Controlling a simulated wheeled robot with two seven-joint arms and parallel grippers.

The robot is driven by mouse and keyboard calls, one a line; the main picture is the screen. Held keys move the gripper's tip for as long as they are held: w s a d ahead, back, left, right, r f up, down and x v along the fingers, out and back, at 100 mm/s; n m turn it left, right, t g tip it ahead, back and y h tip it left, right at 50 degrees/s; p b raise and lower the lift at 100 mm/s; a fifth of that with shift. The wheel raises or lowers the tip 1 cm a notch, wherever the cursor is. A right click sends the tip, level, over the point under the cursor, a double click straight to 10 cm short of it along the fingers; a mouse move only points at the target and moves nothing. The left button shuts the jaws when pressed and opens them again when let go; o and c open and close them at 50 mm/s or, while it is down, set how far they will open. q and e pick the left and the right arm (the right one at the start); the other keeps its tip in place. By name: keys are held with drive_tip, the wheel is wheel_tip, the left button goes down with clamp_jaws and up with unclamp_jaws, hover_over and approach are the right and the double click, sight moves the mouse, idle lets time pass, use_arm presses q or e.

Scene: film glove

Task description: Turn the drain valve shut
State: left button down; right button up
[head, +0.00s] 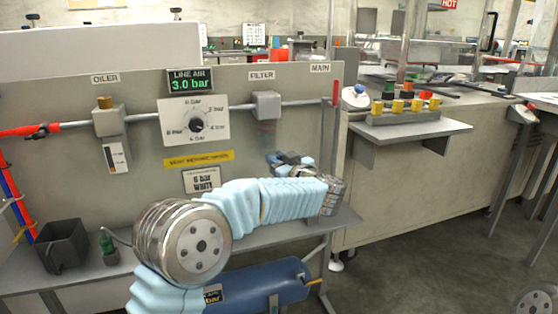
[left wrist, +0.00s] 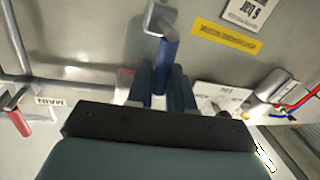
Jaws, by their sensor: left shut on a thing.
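The filter (head: 267,105) is a grey block on the air pipe with a dim clear bowl (head: 267,135) under it. The drain valve's blue handle (left wrist: 168,55) hangs from a grey bent fitting (left wrist: 159,19) in the left wrist view. My left gripper (head: 283,160) is at the panel just below the bowl. In the left wrist view its dark fingers (left wrist: 161,88) stand on either side of the blue handle and are shut on it. In the head view my wrist and fingers hide most of the valve. My right gripper is out of view.
The display (head: 191,81) reads LINE AIR 3.0 bar above a round regulator knob (head: 197,124). A red main handle (head: 335,92) stands upright right of the filter. A shelf (head: 330,228) and a blue tank (head: 262,284) are below. A black bin (head: 62,245) sits left.

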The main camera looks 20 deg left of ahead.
use_arm(q)
drive_tip(key=s+a+f+n+h+b, duration=0.2)
drive_tip(key=f+n+b, duration=0.3)
drive_tip(key=n, duration=0.9)
drive_tip(key=shift+s+a+h+b, duration=0.25)
drive_tip(key=shift+a+h+b, duration=0.6)
drive_tip(key=shift+b, duration=0.95)
drive_tip(key=shift+d+n, duration=0.1)
drive_tip(key=shift+n, duration=0.2)
drive_tip(key=c, duration=1.2)
unclamp_jaws()
drive_tip(key=shift+o, duration=0.2)
drive_tip(key=v, duration=1.3)
drive_tip(key=shift+s, duration=0.4)
